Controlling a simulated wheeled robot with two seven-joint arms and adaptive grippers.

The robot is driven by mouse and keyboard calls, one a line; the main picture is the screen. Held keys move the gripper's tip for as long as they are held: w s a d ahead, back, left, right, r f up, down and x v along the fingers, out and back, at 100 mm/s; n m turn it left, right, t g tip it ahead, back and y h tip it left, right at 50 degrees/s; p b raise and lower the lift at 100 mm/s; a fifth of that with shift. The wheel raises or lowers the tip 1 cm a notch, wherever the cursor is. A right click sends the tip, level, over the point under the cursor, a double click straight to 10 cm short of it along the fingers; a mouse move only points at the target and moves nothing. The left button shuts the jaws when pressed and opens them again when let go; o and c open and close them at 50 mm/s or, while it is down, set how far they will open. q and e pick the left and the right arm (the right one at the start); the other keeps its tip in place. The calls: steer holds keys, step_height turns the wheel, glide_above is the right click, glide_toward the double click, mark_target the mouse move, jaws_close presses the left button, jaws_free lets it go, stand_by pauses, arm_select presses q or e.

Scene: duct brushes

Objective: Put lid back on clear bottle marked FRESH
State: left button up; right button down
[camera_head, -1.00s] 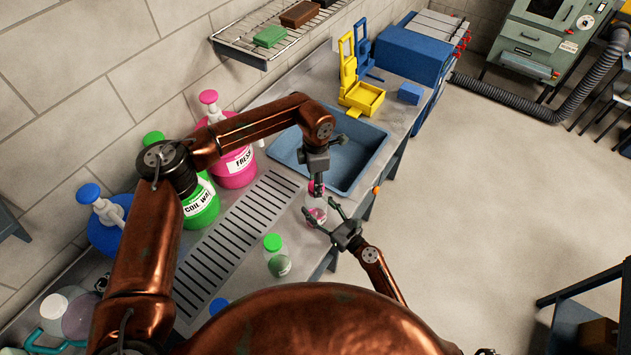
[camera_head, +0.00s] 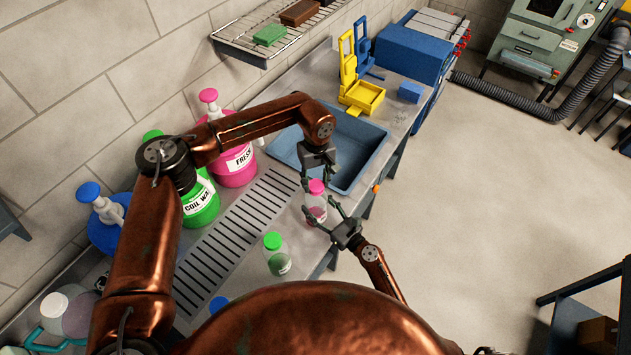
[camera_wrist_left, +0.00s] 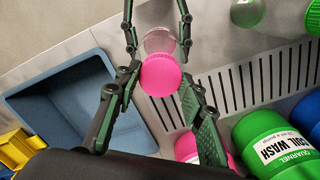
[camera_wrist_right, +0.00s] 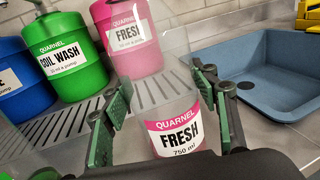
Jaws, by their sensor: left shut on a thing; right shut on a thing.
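The clear bottle marked FRESH (camera_head: 316,212) has a pink label and stands upright on the counter. In the right wrist view its label (camera_wrist_right: 175,135) faces me. My right gripper (camera_head: 326,212) is shut on the bottle, one finger on each side.
A pink FRESH pump jug (camera_head: 237,163) and a green COIL WASH jug (camera_head: 201,203) stand along the wall. A green-capped clear bottle (camera_head: 277,260) stands nearer me. The blue sink (camera_head: 361,150) lies beyond the bottle, and a slotted drain (camera_head: 235,235) lies left of it.

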arm_select(q)
steer(key=m, duration=0.6)
steer(key=shift+w, duration=0.1)
steer(key=m, duration=0.7)
steer(key=o, duration=0.7)
steer(key=shift+r, duration=2.2)
steer(key=shift+c, duration=0.4)
